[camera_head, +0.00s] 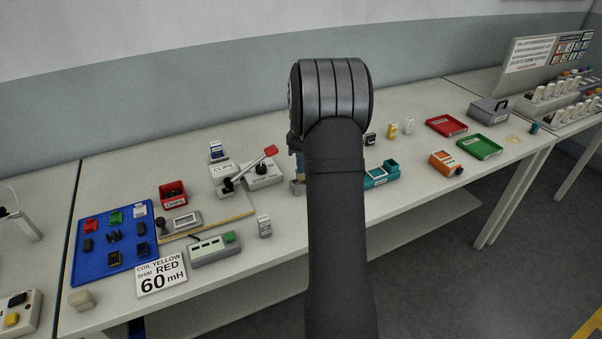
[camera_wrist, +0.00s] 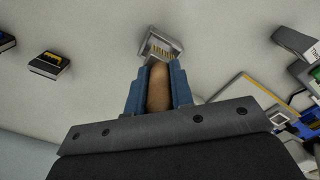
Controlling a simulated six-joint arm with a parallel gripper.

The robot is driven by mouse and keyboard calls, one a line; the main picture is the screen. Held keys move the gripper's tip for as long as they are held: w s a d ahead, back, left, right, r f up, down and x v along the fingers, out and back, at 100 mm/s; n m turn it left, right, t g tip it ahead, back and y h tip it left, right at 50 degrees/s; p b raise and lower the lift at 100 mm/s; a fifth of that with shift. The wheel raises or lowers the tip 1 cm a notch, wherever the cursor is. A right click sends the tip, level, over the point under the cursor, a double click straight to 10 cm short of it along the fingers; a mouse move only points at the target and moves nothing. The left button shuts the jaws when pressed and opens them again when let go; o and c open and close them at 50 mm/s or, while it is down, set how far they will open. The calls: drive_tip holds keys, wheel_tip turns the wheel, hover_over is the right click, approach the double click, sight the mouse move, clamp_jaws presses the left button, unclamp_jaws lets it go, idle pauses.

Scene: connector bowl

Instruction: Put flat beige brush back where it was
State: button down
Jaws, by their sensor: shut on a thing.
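My gripper (camera_wrist: 158,88) has blue fingers shut on a tan, rounded piece (camera_wrist: 159,92), which looks like the beige brush's handle. Just beyond the fingertips, a grey block-like part with a row of golden strips (camera_wrist: 160,46) shows. I cannot tell whether it belongs to the brush or is a separate holder. In the head view my arm hides most of the gripper; a bit of blue finger (camera_head: 299,164) shows above a small grey block (camera_head: 297,187) on the table. The brush itself cannot be made out there.
Left of the gripper stand a lever device (camera_head: 262,176), a red bin (camera_head: 173,195) and a blue tray (camera_head: 115,240) of parts. To the right are a teal box (camera_head: 376,179), small boxes, a red tray (camera_head: 446,125) and a green tray (camera_head: 479,146).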

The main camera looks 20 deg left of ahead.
drive_tip(key=shift+a+f, duration=0.3)
drive_tip(key=shift+f, duration=1.85)
drive_tip(key=shift+f, duration=0.1)
drive_tip(key=c, duration=1.3)
unclamp_jaws()
drive_tip(key=shift+o, duration=0.2)
wheel_tip(320, 180, up, 12)
drive_tip(key=shift+r, duration=0.15)
